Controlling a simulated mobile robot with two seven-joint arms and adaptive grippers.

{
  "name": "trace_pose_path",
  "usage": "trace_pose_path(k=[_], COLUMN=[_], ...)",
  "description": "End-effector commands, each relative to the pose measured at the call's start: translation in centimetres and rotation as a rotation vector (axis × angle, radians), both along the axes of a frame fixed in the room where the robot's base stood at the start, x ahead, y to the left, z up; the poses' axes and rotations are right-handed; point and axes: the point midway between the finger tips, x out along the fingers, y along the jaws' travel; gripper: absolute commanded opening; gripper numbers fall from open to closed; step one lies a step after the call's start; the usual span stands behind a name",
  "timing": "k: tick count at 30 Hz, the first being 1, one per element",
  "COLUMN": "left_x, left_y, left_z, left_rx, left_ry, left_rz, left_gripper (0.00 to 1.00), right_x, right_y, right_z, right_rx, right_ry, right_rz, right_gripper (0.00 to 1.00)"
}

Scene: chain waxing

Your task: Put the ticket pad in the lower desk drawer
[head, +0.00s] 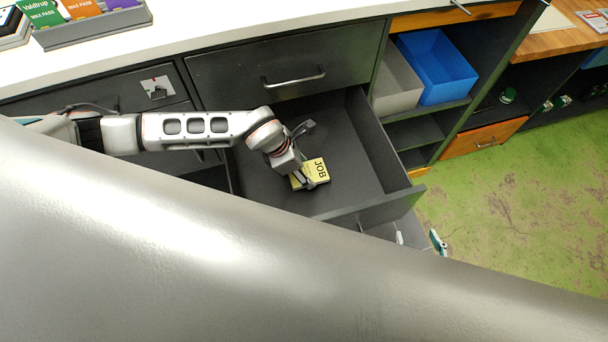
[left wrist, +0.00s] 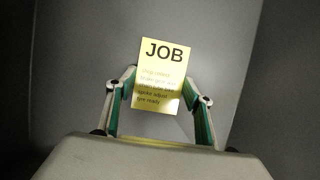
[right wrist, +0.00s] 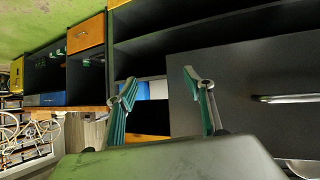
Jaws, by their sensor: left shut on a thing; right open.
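The ticket pad (head: 316,170) is a small yellow block marked JOB. My left gripper (head: 300,176) is shut on it, and the left wrist view shows the pad (left wrist: 158,60) between the two fingers (left wrist: 160,88). The lower desk drawer (head: 386,209) is pulled open, dark grey, and looks empty inside. The pad is over the drawer's interior; I cannot tell whether it touches the bottom. My right gripper (right wrist: 160,84) is open and empty, outside the drawer front; most of it is hidden in the head view.
A closed upper drawer (head: 292,72) with a bar handle sits above the open one. To its right are shelves with a grey bin (head: 396,84) and a blue bin (head: 436,66). The white countertop (head: 200,38) runs behind. Green floor (head: 510,215) is clear at right.

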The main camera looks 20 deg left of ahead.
Motion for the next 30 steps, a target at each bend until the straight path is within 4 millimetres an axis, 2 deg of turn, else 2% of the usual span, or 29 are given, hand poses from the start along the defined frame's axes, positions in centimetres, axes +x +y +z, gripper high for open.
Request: trace_pose_path(k=[1, 3, 16, 17, 18, 30], left_x=[0.0, 0.0, 0.0, 0.0, 0.0, 0.0], left_y=[0.0, 0.0, 0.0, 0.0, 0.0, 0.0], left_z=[-1.2, -1.9, -2.1, -2.1, -2.1, -1.7], left_rx=[0.000, -0.001, 0.000, 0.000, 0.000, 0.000], left_ry=[0.000, 0.001, 0.000, 0.000, 0.000, 0.000], left_rz=[0.000, 0.000, 0.000, 0.000, 0.000, 0.000], left_gripper=[0.29, 0.29, 0.29, 0.57, 0.67, 0.68], right_x=[0.0, 0.0, -0.2, -0.2, -0.2, -0.3], right_y=[0.2, 0.3, 0.0, 0.0, 0.0, -0.1], right_z=[-0.9, -1.5, -2.1, -2.0, -2.1, -2.0], right_rx=[0.003, 0.003, -0.002, -0.002, -0.003, -0.004], right_ry=[-0.003, -0.002, 0.007, 0.007, 0.008, 0.011], right_rz=[0.004, 0.004, 0.003, 0.003, 0.003, 0.001], right_gripper=[0.52, 0.52, 0.52, 0.52, 0.52, 0.52])
